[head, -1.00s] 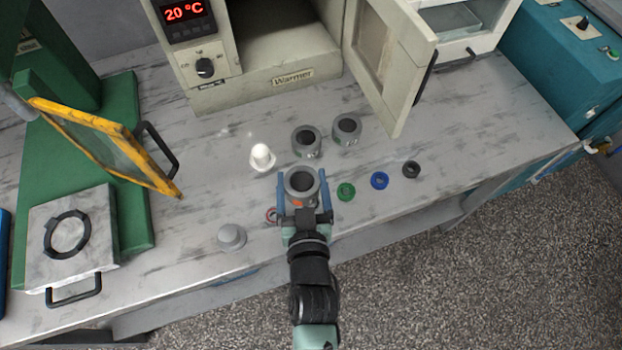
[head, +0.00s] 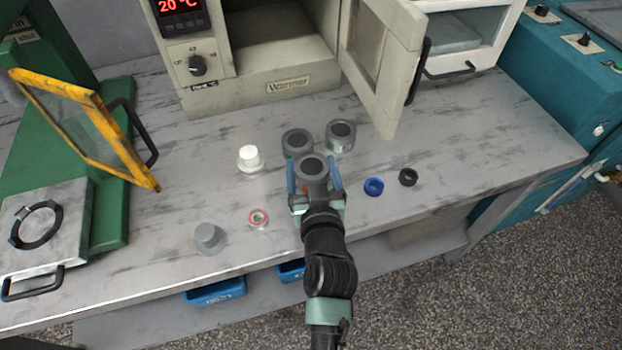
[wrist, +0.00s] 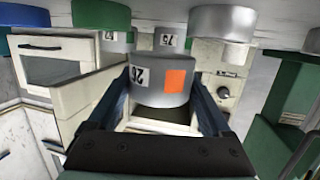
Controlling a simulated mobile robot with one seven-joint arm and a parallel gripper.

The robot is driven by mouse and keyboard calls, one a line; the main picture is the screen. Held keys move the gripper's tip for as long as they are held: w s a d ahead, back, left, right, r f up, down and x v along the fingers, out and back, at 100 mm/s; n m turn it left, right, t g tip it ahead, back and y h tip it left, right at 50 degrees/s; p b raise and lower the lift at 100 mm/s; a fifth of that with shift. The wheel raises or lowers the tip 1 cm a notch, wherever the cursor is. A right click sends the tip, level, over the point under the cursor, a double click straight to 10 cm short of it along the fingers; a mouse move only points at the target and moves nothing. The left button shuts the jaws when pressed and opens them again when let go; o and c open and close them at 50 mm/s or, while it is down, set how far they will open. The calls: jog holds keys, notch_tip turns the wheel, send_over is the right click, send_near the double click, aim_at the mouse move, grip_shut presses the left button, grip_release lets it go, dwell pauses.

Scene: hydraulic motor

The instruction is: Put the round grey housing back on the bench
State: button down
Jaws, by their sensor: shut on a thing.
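The round grey housing (head: 313,167) is between the two blue fingers of my gripper (head: 314,178). It is upright in the head view, with its dark bore facing up. My gripper is shut on it, near the middle of the bench (head: 420,205). In the wrist view, which is upside down, the housing (wrist: 162,88) shows an orange patch and a white number label between the fingers. I cannot tell whether its underside touches the bench. Two similar grey housings stand just behind it, one at the left (head: 297,143) and one at the right (head: 341,134).
A white stepped part (head: 250,159), a red-ringed part (head: 258,219) and a grey cap (head: 208,238) stand to the left. A blue ring (head: 373,187) and a black ring (head: 408,177) lie right. The warmer's door (head: 385,65) is open behind. The green press has a yellow-framed guard (head: 85,130).

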aim_at(312, 179)
jog(key=shift+f+b, duration=0.35)
jog(key=shift+f, duration=1.1)
jog(key=shift+f, duration=0.15)
grip_release()
jog(key=shift+s, duration=0.2)
jog(key=v, duration=1.1)
jog(key=shift+s+r, duration=0.2)
jog(key=shift+s, duration=0.15)
